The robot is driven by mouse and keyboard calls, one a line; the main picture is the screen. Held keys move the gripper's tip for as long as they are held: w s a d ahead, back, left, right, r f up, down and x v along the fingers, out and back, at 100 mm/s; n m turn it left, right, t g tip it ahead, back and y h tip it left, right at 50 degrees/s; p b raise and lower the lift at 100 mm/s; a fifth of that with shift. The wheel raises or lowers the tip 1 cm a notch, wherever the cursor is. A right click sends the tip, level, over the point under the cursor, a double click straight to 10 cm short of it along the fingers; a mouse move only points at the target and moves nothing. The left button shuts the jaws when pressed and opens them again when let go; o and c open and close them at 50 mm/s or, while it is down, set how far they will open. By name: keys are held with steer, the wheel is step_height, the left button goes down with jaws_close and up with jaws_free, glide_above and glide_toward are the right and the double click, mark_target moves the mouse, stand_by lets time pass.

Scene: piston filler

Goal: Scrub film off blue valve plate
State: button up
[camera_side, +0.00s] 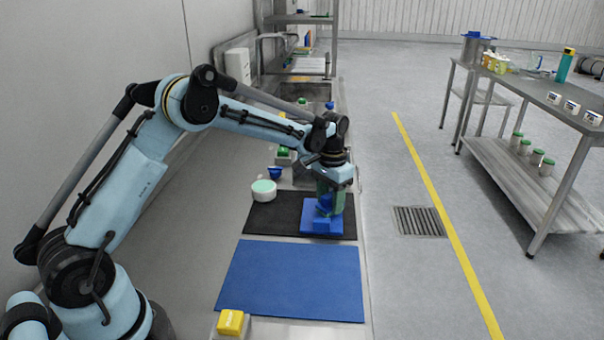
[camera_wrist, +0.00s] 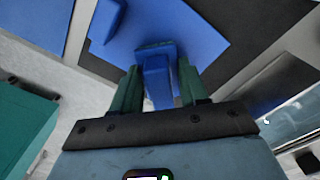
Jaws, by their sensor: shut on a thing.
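The blue valve plate (camera_side: 337,229) lies on a black mat on the counter. In the wrist view the plate (camera_wrist: 190,30) fills the upper middle, with a raised blue block (camera_wrist: 107,20) at its left side. My gripper (camera_side: 328,205) is over the plate, pointing down. In the wrist view my gripper (camera_wrist: 160,88) has its green fingers closed on a blue tool (camera_wrist: 156,80), whose darker pad end (camera_wrist: 155,47) lies over the plate. I cannot tell whether the pad touches it. No film can be made out on the plate.
A blue mat (camera_side: 290,280) lies in front of the black mat (camera_side: 261,220). A white tub with a mint top (camera_side: 264,190) and a blue cup (camera_side: 275,173) stand to the left. A yellow block (camera_side: 231,322) is at the front. A sink (camera_side: 305,92) is behind.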

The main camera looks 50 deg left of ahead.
mark_target(307, 209)
steer(key=shift+s+a, duration=1.95)
steer(key=shift+s, duration=0.05)
steer(key=shift+w+d, duration=2.6)
steer(key=shift+r, duration=4.1)
